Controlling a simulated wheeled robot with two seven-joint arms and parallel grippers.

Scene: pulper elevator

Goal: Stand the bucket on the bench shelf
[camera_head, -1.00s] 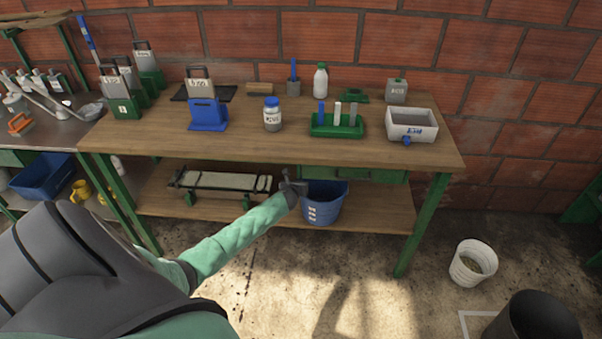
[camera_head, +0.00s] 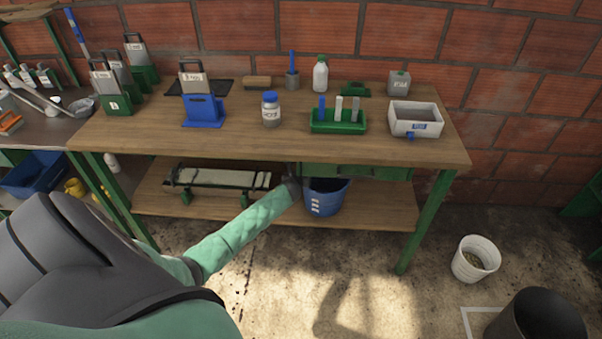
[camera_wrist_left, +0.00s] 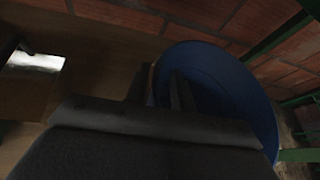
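The blue bucket (camera_head: 328,199) is upright at the lower bench shelf (camera_head: 385,205), under the bench top. I cannot tell whether its base touches the shelf boards. The front edge of the bench hides part of its far rim. My left gripper (camera_head: 298,184) reaches in from the left to the bucket's left rim. In the left wrist view, the fingers (camera_wrist_left: 160,90) stand either side of the wall of the bucket (camera_wrist_left: 220,85) and appear shut on it. My right gripper is not in view.
A slatted board on green feet (camera_head: 220,179) lies on the shelf left of the bucket. A green bench leg (camera_head: 428,220) stands to the right, where shelf room is free. The bench top (camera_head: 240,145) overhead carries bottles and tools. A white bucket (camera_head: 474,260) stands on the floor.

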